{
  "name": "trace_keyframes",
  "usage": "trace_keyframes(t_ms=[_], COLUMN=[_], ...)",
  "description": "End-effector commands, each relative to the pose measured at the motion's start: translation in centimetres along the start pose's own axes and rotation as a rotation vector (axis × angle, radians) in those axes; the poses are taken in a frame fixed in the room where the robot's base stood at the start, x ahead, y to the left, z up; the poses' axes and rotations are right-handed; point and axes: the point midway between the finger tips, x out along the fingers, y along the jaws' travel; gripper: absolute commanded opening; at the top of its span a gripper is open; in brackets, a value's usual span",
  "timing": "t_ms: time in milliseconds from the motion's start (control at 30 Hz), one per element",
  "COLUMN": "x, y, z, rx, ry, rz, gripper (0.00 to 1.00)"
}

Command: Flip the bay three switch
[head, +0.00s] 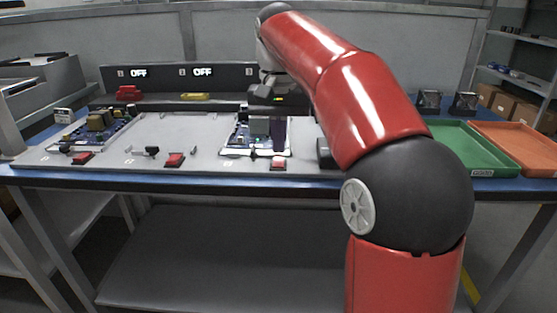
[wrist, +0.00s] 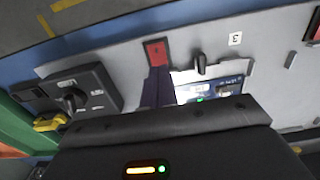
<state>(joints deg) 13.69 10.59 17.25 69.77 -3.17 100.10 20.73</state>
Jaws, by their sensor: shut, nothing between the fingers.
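The bay three switch (head: 278,163) is a small red rocker at the front edge of the grey bench panel, right of the bay three circuit board (head: 240,140). In the wrist view the red switch (wrist: 155,50) lies just beyond my fingertips, near a label "3" (wrist: 235,38). My gripper (head: 279,148) points down, shut and empty, right above or just behind the switch. In the wrist view its dark fingers (wrist: 157,72) overlap the switch's near edge. I cannot tell whether they touch it. The display strip (head: 180,78) reads OFF for bays one and two; my arm hides bay three's reading.
Red switches for bay one (head: 83,158) and bay two (head: 174,160) stand to the left. Bay one holds a circuit board (head: 97,127); bay two looks empty. A black box with a knob (wrist: 72,95) is beside my gripper. Green (head: 455,145) and orange trays (head: 520,145) lie right.

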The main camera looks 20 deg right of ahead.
Motion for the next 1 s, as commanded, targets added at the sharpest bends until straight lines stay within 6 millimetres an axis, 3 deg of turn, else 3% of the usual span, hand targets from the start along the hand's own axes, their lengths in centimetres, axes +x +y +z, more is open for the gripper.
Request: trace_keyframes(t_ms=[1000], x=[1.6], y=[0.0], z=[0.0], rx=[0.0], ry=[0.0], rz=[0.0], gripper=[0.0])
